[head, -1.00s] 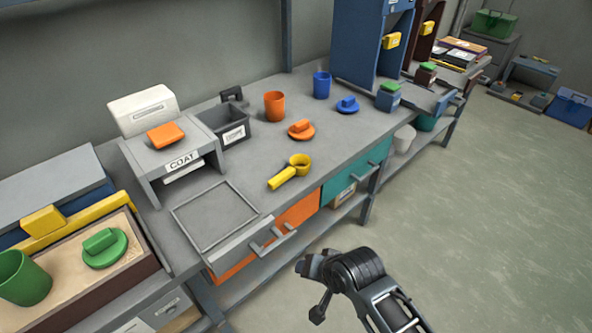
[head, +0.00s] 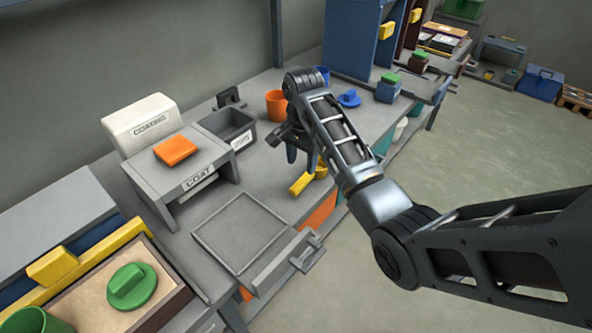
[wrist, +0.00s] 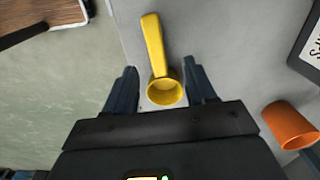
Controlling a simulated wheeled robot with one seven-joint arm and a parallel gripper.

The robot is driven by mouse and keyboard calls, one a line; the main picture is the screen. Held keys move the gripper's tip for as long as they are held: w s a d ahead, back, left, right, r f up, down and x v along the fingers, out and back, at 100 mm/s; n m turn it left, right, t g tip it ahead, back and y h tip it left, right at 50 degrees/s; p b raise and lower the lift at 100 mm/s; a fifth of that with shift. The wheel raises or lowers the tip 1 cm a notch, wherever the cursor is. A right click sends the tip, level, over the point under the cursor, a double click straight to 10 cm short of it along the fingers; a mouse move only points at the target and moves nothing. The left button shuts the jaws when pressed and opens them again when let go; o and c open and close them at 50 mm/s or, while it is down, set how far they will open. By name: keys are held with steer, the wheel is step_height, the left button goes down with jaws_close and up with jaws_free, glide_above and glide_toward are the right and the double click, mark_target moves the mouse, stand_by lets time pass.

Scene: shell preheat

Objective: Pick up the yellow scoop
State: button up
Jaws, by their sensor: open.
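The yellow scoop (head: 300,184) lies on the grey workbench, partly hidden by my arm in the head view. In the wrist view the scoop (wrist: 153,45) shows whole, its handle pointing up the picture and its round cup at the lower end. My gripper (head: 302,157) is over the bench, above and beside the scoop. In the wrist view my gripper (wrist: 163,80) is open, with one finger on each side of the scoop's cup and a gap on both sides. Nothing is held. The exact height above the scoop is hard to tell.
An orange cup (head: 275,104) stands behind the gripper; it also shows in the wrist view (wrist: 290,125). A shallow grey tray (head: 237,228) lies in front. A blue lid (head: 349,98) sits further right.

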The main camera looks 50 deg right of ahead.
mark_target(303, 179)
steer(key=shift+w+f, duration=0.1)
steer(key=shift+f, duration=1)
steer(key=shift+s+f+p, duration=0.2)
steer(key=shift+f+p, duration=0.05)
steer(key=shift+f, duration=1.15)
steer(key=shift+s+f+p, duration=0.15)
steer(key=shift+f+p, duration=0.05)
steer(key=shift+f, duration=1.15)
steer(key=shift+c, duration=0.3)
jaws_close()
